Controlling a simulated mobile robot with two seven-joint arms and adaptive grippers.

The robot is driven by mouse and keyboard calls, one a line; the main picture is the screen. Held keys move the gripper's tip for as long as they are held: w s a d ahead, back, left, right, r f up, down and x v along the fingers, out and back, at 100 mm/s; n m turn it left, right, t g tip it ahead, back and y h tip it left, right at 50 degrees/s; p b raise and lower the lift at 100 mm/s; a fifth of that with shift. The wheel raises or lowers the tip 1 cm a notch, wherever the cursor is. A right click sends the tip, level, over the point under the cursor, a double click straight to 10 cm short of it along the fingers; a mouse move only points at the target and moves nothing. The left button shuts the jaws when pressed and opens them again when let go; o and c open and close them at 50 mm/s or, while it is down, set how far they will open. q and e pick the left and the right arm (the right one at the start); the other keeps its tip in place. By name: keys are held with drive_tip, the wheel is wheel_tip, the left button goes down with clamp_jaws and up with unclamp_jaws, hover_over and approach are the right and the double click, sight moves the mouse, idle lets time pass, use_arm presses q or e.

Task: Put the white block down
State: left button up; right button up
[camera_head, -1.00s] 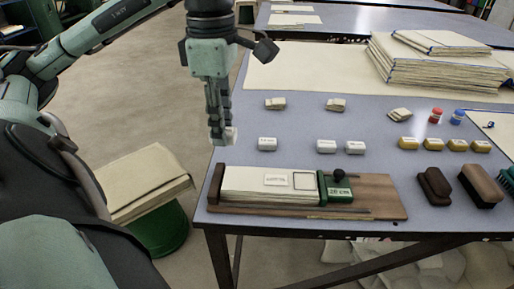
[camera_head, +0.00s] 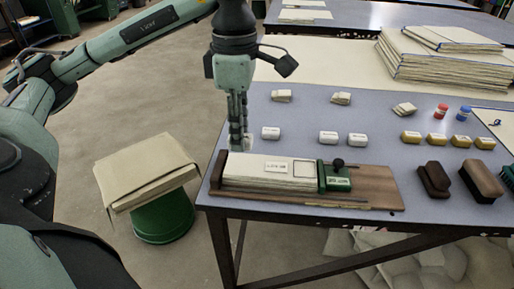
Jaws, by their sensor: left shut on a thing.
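My left gripper (camera_head: 239,138) points straight down near the left edge of the blue-grey table (camera_head: 218,187). It is shut on a small white block (camera_head: 241,145), which shows as a pale patch at the fingertips and is partly hidden. The block is just behind the left end of the wooden fixture; I cannot tell whether it touches the table. A row of similar white blocks lies to the right: one near the gripper (camera_head: 270,133) and two farther along (camera_head: 328,138) (camera_head: 358,140). My right gripper is out of view.
Yellow blocks (camera_head: 437,139), brushes (camera_head: 480,180) and red (camera_head: 441,110) and blue (camera_head: 464,112) items lie right. Small cloth bundles (camera_head: 341,98) lie behind. A green stool (camera_head: 160,220) stands left.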

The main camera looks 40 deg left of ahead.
sight(256, 165)
use_arm(q)
drive_tip(key=w+f, duration=0.1)
drive_tip(key=w+d+f, duration=0.1)
drive_tip(key=shift+w+d, duration=0.3)
drive_tip(key=shift+w, duration=0.1)
wheel_tip(256, 165, down, 3)
drive_tip(key=shift+f, duration=0.5)
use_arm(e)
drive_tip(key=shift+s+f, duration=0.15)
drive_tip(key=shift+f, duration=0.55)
use_arm(q)
drive_tip(key=shift+f, duration=0.1)
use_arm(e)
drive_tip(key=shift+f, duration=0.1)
